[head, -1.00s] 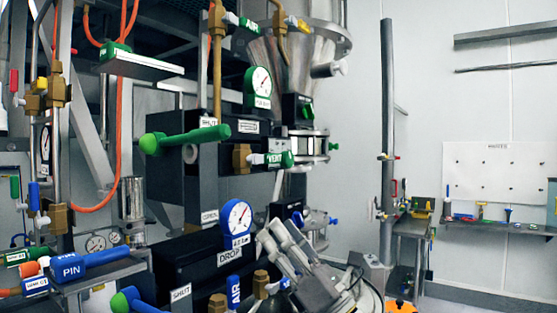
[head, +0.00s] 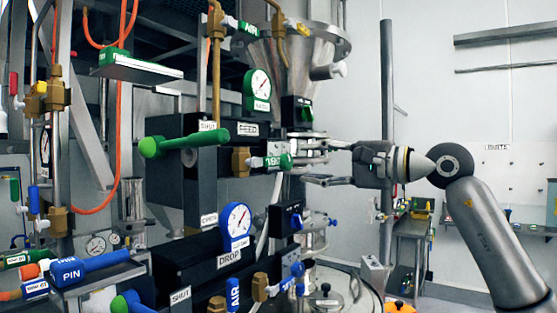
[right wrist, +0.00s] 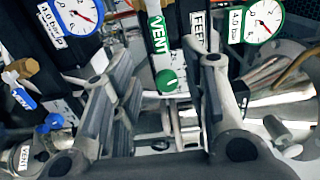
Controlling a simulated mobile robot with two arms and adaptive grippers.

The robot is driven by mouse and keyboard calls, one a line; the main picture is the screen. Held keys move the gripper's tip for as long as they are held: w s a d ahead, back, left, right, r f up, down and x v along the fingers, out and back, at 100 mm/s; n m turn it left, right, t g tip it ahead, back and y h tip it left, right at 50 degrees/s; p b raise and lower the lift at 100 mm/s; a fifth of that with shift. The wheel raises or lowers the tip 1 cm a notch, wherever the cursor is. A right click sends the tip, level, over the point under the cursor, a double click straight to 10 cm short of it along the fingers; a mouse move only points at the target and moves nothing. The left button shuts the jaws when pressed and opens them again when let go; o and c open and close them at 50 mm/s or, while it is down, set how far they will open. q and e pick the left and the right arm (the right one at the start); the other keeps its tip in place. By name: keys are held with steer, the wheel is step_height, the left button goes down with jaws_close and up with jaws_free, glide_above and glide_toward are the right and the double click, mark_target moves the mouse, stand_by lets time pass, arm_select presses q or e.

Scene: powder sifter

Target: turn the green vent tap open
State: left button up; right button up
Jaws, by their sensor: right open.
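The green vent tap (head: 285,161) sticks out from the brass fitting (head: 240,161) at the middle of the machine. In the right wrist view its green lever, marked VENT (right wrist: 158,36), ends in a round green tip (right wrist: 167,80). My right gripper (head: 300,164) reaches in from the right with its fingers spread and is empty. In the right wrist view the lever lies between the two open fingers (right wrist: 160,68), and no grip on it shows. In the head view the fingers are close to the lever's end; contact cannot be told. My left gripper is not in view.
A green gauge (head: 258,90) sits above the tap and a blue gauge (head: 237,225) below it. A large green-handled lever (head: 184,140) stands out at the left. A steel post (head: 387,70) rises behind my right arm. Free space lies to the right of the machine.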

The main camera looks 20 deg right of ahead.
mark_target(276, 162)
steer(key=p+x, duration=0.3)
steer(key=x, duration=0.6)
steer(key=shift+s+r, duration=0.1)
steer(key=shift+w+a+p, duration=0.2)
steer(key=shift+w+p, duration=0.1)
steer(key=shift+c, duration=0.3)
jaws_close()
